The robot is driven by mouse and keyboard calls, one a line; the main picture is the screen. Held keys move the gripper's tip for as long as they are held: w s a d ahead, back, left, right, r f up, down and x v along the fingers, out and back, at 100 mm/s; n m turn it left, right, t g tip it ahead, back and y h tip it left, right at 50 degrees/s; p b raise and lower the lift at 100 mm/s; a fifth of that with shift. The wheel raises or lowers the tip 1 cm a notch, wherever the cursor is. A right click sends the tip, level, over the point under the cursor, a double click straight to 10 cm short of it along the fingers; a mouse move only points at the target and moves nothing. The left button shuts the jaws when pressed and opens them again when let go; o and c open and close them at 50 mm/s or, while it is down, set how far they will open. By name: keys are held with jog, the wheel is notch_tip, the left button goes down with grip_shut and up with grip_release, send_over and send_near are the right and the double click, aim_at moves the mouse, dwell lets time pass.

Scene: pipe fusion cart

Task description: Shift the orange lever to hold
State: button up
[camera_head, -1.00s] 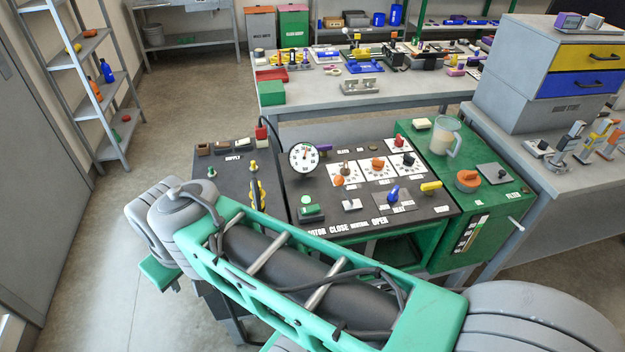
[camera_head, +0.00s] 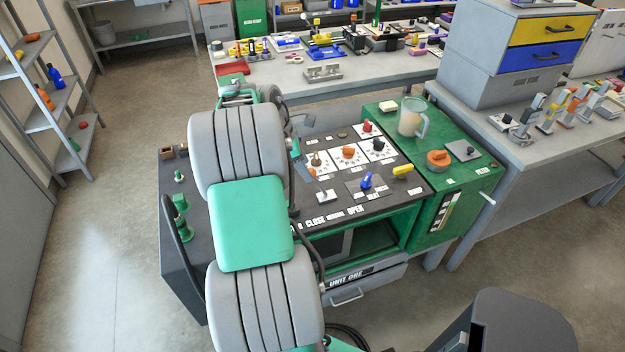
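Several orange controls show, and their labels are too small to read, so I cannot tell which has a hold position. An orange knob (camera_head: 349,151) sits on a white dial plate on the dark control panel (camera_head: 330,206). A larger orange handle on a round base (camera_head: 438,158) sits on the green cabinet top at right. A small orange-brown control (camera_head: 316,160) stands close beside my arm. My arm rises over the panel's left part. A slim grey-teal piece, seemingly part of my gripper (camera_head: 300,160), shows at the arm's right edge; its fingers cannot be made out.
A blue lever (camera_head: 366,181), a yellow handle (camera_head: 403,171) and a red knob (camera_head: 367,128) stand on the panel. A clear jug (camera_head: 411,117) is on the green cabinet (camera_head: 465,178). A grey bench (camera_head: 490,128) is at right. Floor at left is open.

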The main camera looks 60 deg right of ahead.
aim_at(318, 183)
jog(key=x, duration=0.7)
jog(key=shift+d, duration=0.15)
jog(key=shift+d+f, duration=0.2)
jog(key=shift+f, duration=0.3)
jog(key=shift+a+r, duration=0.2)
jog(key=shift+c, duration=0.7)
jog(key=shift+d, duration=0.1)
grip_shut()
